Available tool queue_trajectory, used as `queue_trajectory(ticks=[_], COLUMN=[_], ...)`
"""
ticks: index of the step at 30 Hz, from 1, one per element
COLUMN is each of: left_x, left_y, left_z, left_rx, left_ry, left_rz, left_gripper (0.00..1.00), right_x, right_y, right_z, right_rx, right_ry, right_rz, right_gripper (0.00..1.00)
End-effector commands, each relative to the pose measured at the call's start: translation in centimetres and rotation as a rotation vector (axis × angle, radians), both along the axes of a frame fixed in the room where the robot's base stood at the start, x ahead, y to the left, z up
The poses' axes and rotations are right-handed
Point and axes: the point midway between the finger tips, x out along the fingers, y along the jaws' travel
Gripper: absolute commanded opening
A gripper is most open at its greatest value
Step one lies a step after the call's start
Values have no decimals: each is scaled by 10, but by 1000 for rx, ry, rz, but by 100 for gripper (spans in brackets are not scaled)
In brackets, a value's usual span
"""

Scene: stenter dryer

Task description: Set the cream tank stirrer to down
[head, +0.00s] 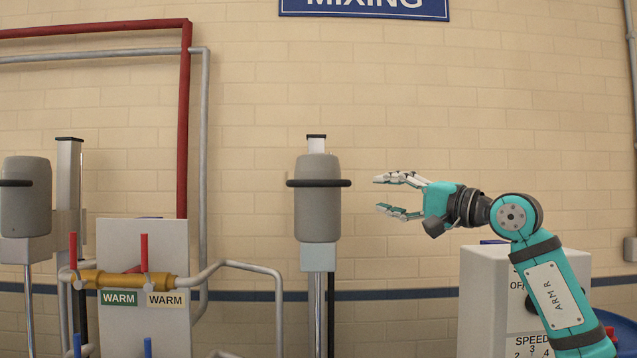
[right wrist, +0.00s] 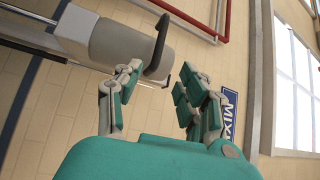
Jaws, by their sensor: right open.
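A stirrer with a grey motor head (head: 318,215) stands on a metal post in the middle of the head view. A black handle bar (head: 319,183) crosses its front. My right gripper (head: 384,195) is open and empty, to the right of this bar at about its height, with a gap between. In the right wrist view the motor head (right wrist: 122,42) and black handle bar (right wrist: 157,47) show beyond the open fingers (right wrist: 158,82). A second stirrer (head: 27,195) stands at the far left. No label shows which tank either serves. My left gripper is not in view.
A grey control box (head: 485,285) with speed markings stands at the right, partly behind my right arm. A white panel (head: 125,240) with red levers and WARM labels stands at the left. Red and grey pipes run along the brick wall. A blue MIXING sign (head: 365,8) hangs above.

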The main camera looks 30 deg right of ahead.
Motion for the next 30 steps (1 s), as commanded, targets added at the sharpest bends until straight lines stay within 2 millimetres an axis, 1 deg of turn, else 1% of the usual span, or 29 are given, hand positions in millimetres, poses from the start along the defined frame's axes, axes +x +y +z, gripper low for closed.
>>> queue_trajectory(ticks=[1, 3, 7, 18, 21, 24, 27, 30], left_x=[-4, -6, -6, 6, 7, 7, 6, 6], left_y=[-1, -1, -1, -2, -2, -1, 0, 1], left_z=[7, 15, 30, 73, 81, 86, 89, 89], left_rx=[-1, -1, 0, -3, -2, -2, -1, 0], left_ry=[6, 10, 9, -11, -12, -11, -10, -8], left_rz=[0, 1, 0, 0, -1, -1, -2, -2], left_gripper=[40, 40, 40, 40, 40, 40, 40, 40], right_x=[8, 20, 47, 123, 138, 150, 157, 159], right_y=[4, 7, 15, 34, 38, 40, 42, 43], right_z=[4, 7, 12, 23, 24, 25, 24, 24], right_rx=[3, 5, 6, 9, 8, 7, 7, 5], right_ry=[2, 1, 2, 2, 1, 1, 0, -1], right_rz=[6, 9, 11, 12, 9, 9, 8, 7], right_gripper=[40, 40, 40, 40, 40, 40, 40, 40])
